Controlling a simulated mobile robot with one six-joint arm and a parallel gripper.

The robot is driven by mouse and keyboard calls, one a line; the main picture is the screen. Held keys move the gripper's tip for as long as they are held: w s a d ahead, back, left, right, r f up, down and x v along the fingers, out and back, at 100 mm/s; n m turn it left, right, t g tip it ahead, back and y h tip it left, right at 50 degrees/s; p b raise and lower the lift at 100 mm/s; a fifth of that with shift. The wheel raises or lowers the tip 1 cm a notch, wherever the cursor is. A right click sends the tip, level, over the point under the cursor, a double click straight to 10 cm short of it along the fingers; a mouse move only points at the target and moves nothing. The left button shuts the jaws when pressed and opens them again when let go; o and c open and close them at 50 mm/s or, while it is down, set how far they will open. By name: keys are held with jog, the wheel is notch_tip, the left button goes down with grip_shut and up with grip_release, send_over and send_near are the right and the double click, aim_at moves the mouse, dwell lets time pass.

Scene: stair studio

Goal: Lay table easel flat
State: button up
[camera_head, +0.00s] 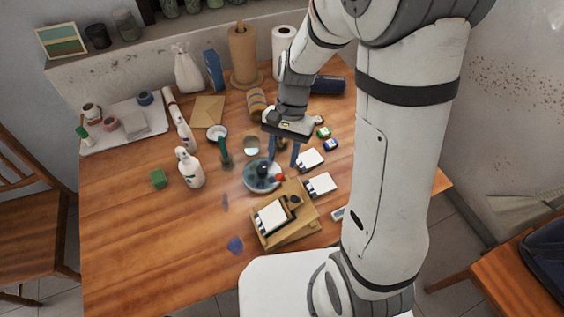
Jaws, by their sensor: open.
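A small wooden piece that looks like the table easel (301,228) sits at the front of the table, right of centre. It seems to have a raised frame with a white-topped item (271,217) on it. I cannot tell how far its frame is tilted. My gripper (281,156) hangs over the table behind the easel, fingers pointing down, open. Its blue fingers stand apart above the area of a round blue-grey dish (262,187). I see nothing held between them.
White-topped blocks (320,184) lie right of the easel. Paper rolls (243,55) stand at the back. The table (150,240) is mostly clear at front left.

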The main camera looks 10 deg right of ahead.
jog(key=x, duration=0.5)
jog(key=shift+d, duration=0.1)
grip_shut()
dwell(0.5)
